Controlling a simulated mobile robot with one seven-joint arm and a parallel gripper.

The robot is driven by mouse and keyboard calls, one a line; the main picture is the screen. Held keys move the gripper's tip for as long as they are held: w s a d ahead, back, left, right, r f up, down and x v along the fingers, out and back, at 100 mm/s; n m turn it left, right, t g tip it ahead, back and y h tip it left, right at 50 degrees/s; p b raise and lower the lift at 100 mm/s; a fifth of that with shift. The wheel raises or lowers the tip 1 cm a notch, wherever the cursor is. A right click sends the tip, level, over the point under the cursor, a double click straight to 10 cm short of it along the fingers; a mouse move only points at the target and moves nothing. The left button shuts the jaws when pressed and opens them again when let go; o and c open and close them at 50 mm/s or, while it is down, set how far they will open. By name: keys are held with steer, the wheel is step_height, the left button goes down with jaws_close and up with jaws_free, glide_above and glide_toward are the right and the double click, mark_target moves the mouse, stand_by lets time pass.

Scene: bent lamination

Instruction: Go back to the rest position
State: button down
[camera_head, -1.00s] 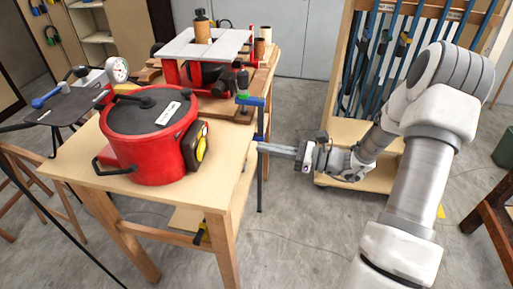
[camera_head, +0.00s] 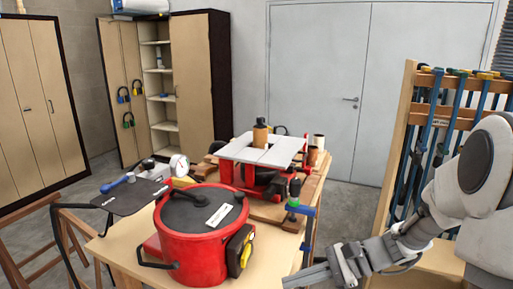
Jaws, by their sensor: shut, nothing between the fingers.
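My gripper (camera_head: 308,279) is at the lower right of the head view, at the end of my grey and white arm. Its fingers are shut and hold nothing. They point left, beside the right edge of the wooden table (camera_head: 118,243). The arm comes in from the right edge of the picture and is bent. Part of the arm lies outside the picture.
A red pot with a black lid (camera_head: 195,240) stands on the table, left of my gripper. Behind it are a red machine with a white top (camera_head: 262,150) and a blue clamp (camera_head: 308,212). A wooden clamp rack (camera_head: 398,150) stands at the right. Cabinets and grey doors (camera_head: 355,60) are behind.

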steer(key=s+d+r+n+t+h, duration=0.2)
steer(key=s+d+r+n+h, duration=0.1)
steer(key=s+r+n+h, duration=0.2)
steer(key=s+d+r+n+t+h, duration=0.2)
steer(key=s+r+n+h, duration=0.4)
steer(key=s+n, duration=0.3)
steer(key=shift+s+d+t+h, duration=0.4)
steer(key=shift+s+h, duration=0.35)
steer(key=shift+h, duration=0.05)
steer(key=shift+a+r, duration=0.1)
steer(key=shift+a, duration=0.05)
